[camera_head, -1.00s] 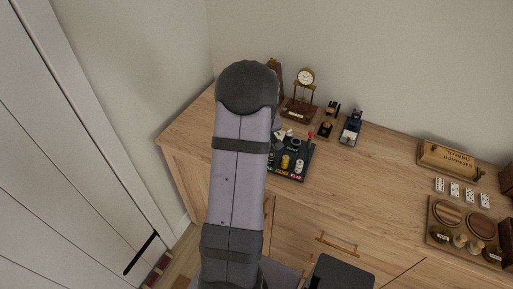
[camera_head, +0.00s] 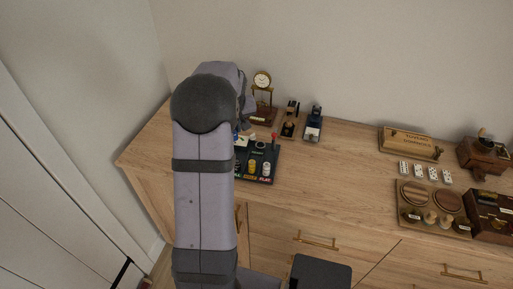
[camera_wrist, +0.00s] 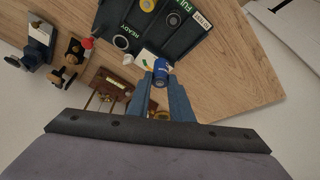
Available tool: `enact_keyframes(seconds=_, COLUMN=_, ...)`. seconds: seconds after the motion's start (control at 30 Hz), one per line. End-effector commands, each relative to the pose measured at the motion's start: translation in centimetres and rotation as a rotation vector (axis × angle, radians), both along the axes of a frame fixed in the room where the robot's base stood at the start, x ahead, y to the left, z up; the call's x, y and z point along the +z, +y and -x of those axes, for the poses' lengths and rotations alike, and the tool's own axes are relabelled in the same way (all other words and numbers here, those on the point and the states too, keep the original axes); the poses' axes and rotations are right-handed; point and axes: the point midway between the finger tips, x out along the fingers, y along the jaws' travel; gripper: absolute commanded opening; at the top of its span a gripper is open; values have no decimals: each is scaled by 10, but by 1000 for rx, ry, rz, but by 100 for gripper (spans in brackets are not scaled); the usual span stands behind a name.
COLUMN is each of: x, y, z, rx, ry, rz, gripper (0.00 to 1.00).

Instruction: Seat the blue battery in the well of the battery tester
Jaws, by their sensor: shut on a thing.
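The blue battery (camera_wrist: 161,70) is between the fingertips of my gripper (camera_wrist: 160,84) in the wrist view. My gripper is shut on it, and one end of the battery shows past the fingertips. The battery tester (camera_wrist: 187,42) is a dark tray with READY and FULL labels and round wells, just beyond the battery in the wrist view. In the head view the tester (camera_head: 271,160) sits on the wooden cabinet top, partly behind my arm, with a yellow and a pale battery standing on it. I cannot tell whether the battery touches the tester.
A gold clock (camera_head: 262,95) stands behind the tester. Small dark devices (camera_head: 290,118) and (camera_head: 313,124) stand to its right. A domino box (camera_head: 410,144), domino tiles and a wooden tray (camera_head: 432,232) lie further right. The cabinet top between is clear.

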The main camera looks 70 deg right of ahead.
Motion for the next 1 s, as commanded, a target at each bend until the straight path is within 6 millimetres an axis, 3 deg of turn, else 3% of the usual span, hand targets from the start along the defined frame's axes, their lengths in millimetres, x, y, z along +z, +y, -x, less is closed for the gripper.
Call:
enact_keyframes(seconds=0.2, x=-1, y=-45, z=37, rx=-268, ry=-25, rz=-2, gripper=0)
enact_keyframes(seconds=0.4, x=0, y=-68, z=63, rx=-439, ry=-42, rz=4, gripper=0)
enact_keyframes(seconds=0.73, x=-2, y=-76, z=72, rx=-506, ry=-51, rz=7, gripper=0)
enact_keyframes(seconds=1.0, x=-40, y=-76, z=72, rx=-504, ry=-49, rz=5, gripper=0)
